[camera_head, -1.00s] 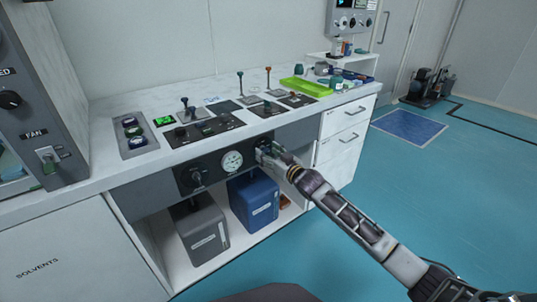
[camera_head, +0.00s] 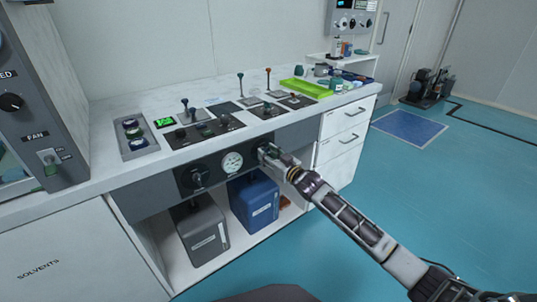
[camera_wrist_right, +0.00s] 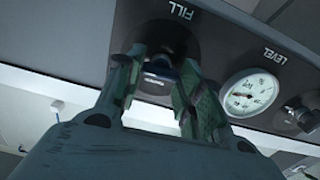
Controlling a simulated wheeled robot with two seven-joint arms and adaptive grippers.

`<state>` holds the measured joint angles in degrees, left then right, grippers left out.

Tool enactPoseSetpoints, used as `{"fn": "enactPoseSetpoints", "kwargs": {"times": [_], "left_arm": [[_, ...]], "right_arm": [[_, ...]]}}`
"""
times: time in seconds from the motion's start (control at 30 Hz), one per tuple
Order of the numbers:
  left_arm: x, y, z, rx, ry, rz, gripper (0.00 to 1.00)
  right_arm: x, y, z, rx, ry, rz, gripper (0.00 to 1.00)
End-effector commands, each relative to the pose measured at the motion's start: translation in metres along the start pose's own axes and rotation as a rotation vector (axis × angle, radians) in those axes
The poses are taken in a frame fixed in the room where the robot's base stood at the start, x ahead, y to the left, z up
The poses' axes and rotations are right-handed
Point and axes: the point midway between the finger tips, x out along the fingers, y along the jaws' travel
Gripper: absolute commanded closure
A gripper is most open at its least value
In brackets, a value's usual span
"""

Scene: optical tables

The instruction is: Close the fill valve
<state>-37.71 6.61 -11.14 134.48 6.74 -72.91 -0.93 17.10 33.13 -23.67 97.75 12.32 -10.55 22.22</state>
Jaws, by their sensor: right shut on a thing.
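The fill valve is a dark knob (camera_wrist_right: 160,72) on the dark front panel under the bench top, beside the FILL label, which appears upside down in the right wrist view. My right gripper (camera_wrist_right: 160,92) is shut on this knob, with one green-padded finger on each side. The fingers hide part of the knob, and its exact turn angle cannot be told. In the head view my right gripper (camera_head: 268,154) is at the panel's right end, covering most of the valve. My left gripper is not in view.
A round LEVEL gauge (camera_head: 232,162) sits just left of the valve, with another dark knob (camera_head: 198,177) farther left. Below stand a blue container (camera_head: 254,203) and a grey container (camera_head: 203,235). White drawers (camera_head: 342,148) are at the right. The floor in front is clear.

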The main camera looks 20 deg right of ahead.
Motion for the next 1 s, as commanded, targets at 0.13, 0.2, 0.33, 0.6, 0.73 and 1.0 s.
{"fn": "enactPoseSetpoints", "kwargs": {"times": [0.13, 0.2, 0.33, 0.6, 0.73, 1.0], "left_arm": [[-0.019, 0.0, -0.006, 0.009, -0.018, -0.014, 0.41], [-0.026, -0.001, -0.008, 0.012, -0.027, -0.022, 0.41], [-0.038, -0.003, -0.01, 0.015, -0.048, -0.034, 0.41], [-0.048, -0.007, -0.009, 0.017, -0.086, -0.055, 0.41], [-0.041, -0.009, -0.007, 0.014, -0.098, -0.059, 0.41], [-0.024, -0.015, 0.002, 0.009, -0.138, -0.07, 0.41]], "right_arm": [[0.0, 0.0, -0.001, -0.046, -0.001, 0.0, 0.87], [0.0, 0.0, -0.002, -0.069, -0.001, 0.0, 0.87], [0.0, -0.001, -0.002, -0.113, -0.001, 0.0, 0.87], [0.0, -0.001, -0.001, -0.206, -0.001, 0.0, 0.87], [0.0, -0.001, -0.002, -0.255, -0.001, 0.0, 0.87], [0.0, -0.002, -0.002, -0.4, -0.002, -0.001, 0.87]]}}
